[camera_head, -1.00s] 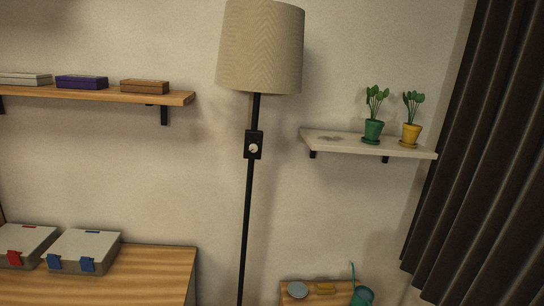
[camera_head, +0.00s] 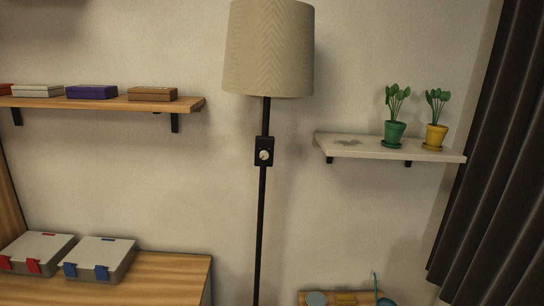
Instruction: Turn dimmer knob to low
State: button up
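The dimmer knob (camera_head: 264,155) is a small pale round knob on a black box (camera_head: 264,144) fixed to the thin black pole of a floor lamp. The lamp has a beige patterned shade (camera_head: 268,50) above the box. The knob is too small to read its setting. My gripper is not in view, and nothing touches the knob.
A wooden shelf (camera_head: 70,103) with several boxes is on the left wall. A pale shelf (camera_head: 350,147) with two potted plants is right of the pole. A dark curtain (camera_head: 490,170) hangs far right. A wooden cabinet (camera_head: 165,272) with two cases stands lower left.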

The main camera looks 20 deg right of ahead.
aim_at(264, 153)
jog(key=i, duration=0.9)
jog(key=u, duration=0.05)
